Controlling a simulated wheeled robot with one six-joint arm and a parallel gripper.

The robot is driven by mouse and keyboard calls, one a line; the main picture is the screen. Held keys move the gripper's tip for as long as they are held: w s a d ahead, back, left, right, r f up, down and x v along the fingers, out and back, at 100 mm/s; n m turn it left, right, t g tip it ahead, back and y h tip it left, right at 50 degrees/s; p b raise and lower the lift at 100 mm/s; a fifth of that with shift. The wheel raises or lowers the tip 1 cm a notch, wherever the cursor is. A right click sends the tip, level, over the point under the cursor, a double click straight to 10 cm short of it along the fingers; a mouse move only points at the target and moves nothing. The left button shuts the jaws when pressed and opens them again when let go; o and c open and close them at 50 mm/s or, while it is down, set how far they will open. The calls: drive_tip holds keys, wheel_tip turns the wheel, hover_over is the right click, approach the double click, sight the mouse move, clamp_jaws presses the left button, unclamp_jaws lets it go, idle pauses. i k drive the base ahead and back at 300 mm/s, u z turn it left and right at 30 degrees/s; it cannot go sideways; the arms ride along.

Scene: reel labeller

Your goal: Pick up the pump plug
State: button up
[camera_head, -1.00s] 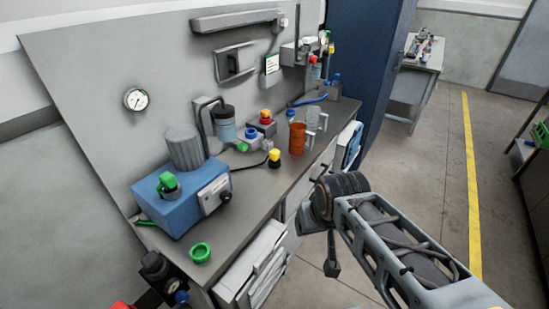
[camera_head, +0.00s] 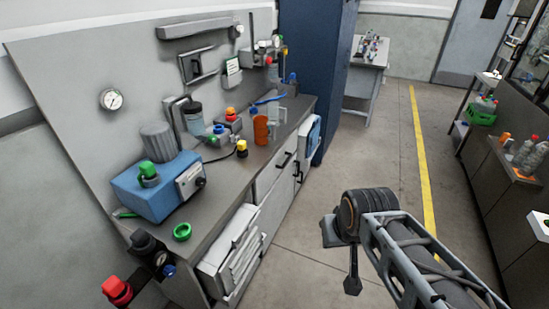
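A yellow plug with a black base (camera_head: 242,148), which I take to be the pump plug, stands on the workbench top right of the blue pump box (camera_head: 158,190). A dark cable runs from it toward the box. My arm reaches in from the lower right over the floor. What looks like my gripper (camera_head: 352,284) hangs below the arm's end joint, well right of the bench and away from the plug. It is small and dark, and its fingers cannot be made out.
The workbench (camera_head: 212,217) holds a green ring (camera_head: 182,232), an orange cup (camera_head: 261,130) and a red-topped button box (camera_head: 230,118). A blue cabinet (camera_head: 318,70) stands behind it. A dark counter with bottles (camera_head: 500,190) is at right. Floor between is clear.

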sight(241, 145)
drive_tip(key=u, duration=0.45)
drive_tip(key=k, duration=0.25)
drive_tip(key=z, duration=1.15)
drive_tip(key=i, duration=1.25)
drive_tip(key=u, duration=1.05)
drive_tip(key=i, duration=0.85)
drive_tip(key=u, duration=1.15)
drive_tip(key=i, duration=0.2)
drive_tip(key=u, duration=0.15)
